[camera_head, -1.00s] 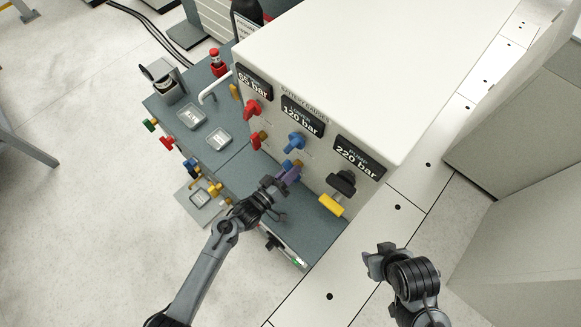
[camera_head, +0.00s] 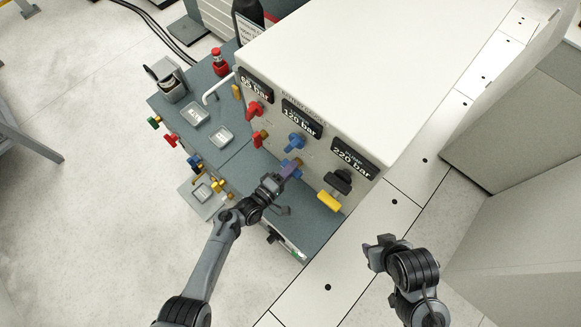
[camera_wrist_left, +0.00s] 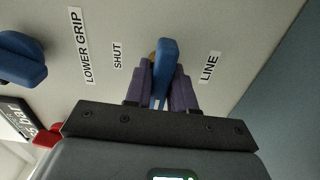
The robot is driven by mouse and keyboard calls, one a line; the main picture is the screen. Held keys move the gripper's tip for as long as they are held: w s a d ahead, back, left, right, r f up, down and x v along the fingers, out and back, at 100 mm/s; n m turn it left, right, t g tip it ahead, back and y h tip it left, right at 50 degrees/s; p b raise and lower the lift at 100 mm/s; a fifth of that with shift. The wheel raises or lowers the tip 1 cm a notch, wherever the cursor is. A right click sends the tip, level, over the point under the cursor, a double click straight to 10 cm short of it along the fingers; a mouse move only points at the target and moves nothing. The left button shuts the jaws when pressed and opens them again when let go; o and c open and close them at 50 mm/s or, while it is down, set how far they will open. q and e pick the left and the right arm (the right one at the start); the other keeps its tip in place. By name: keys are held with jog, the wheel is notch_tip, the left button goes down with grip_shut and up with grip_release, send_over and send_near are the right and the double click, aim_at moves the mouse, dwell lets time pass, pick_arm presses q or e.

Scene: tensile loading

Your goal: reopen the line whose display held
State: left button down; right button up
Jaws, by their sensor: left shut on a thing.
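The white panel (camera_head: 330,75) carries three displays: 65 bar (camera_head: 255,86), 120 bar (camera_head: 301,118) and 220 bar, labelled pump (camera_head: 354,157). Under the middle display are a blue knob (camera_head: 296,141) and a lower blue lever, which shows clearly in the left wrist view (camera_wrist_left: 165,62) beside the words SHUT, LINE and LOWER GRIP. My left gripper (camera_head: 290,170) has its purple fingers shut around this lever. My right gripper (camera_head: 376,252) hangs in front of the panel on the right, apart from it; its finger opening is unclear.
Left of the held lever are a red knob (camera_head: 254,108) and a red lever (camera_head: 259,139). Right of it are a black knob (camera_head: 338,181) and a yellow handle (camera_head: 329,200). Two small trays (camera_head: 220,137) and a red-capped item (camera_head: 219,62) stand on the grey bench.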

pick_arm(q)
jog(key=shift+n, duration=0.3)
jog(key=c, duration=1)
grip_release()
jog(key=shift+c, duration=0.2)
jog(key=shift+s+a+p, duration=0.3)
jog(key=shift+s+a, duration=0.1)
jog(key=p+v, duration=0.2)
jog(key=v, duration=0.7)
jog(key=shift+s+a, duration=0.25)
jog(key=shift+s, duration=0.05)
jog(key=shift+s+f, duration=0.1)
